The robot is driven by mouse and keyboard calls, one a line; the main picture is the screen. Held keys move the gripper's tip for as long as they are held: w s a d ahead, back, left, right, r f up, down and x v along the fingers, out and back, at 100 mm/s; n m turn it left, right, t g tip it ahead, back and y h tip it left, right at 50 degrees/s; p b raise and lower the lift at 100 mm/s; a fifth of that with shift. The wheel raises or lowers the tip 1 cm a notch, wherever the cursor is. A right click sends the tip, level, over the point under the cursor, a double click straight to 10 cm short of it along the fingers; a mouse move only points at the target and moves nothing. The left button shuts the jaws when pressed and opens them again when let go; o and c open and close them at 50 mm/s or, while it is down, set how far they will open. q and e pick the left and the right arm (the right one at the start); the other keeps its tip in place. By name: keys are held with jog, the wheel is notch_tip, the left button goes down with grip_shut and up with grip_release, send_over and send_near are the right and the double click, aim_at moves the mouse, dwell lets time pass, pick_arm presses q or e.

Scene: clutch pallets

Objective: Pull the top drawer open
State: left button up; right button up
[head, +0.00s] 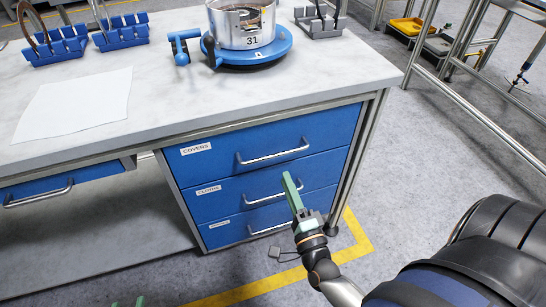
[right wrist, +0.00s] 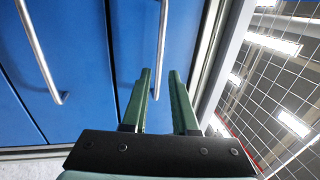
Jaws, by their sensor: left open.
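The top drawer (head: 220,150), blue and labelled COVERS, is shut in the cabinet under the bench. Its silver bar handle (head: 273,157) spans the middle of its front. My right gripper (head: 288,178) is in front of the drawers, its green fingertips a little below that handle in the head view. In the right wrist view its two fingers (right wrist: 160,72) are apart, and the top handle (right wrist: 162,40) lines up between the tips; I cannot tell the depth. My left gripper (head: 127,303) shows only its green tips at the bottom edge, apart and away from the drawers.
Below are two more blue drawers with handles (head: 265,196). Another drawer (head: 60,190) is at left. On the bench (head: 150,80) stand a metal housing on a blue base (head: 250,48), blue racks and a white sheet.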

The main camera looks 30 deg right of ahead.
aim_at(276, 154)
pick_arm(q)
jog(key=shift+w+r+t, duration=0.35)
jog(key=shift+w+r, duration=0.05)
jog(key=shift+r, duration=0.4)
jog(key=shift+w+r+t, duration=0.35)
jog(key=shift+w+r, duration=0.05)
jog(key=shift+r, duration=0.4)
pick_arm(e)
jog(key=shift+x, duration=4.5)
jog(key=shift+c, duration=0.4)
pick_arm(q)
jog(key=shift+a, duration=0.1)
pick_arm(e)
grip_shut()
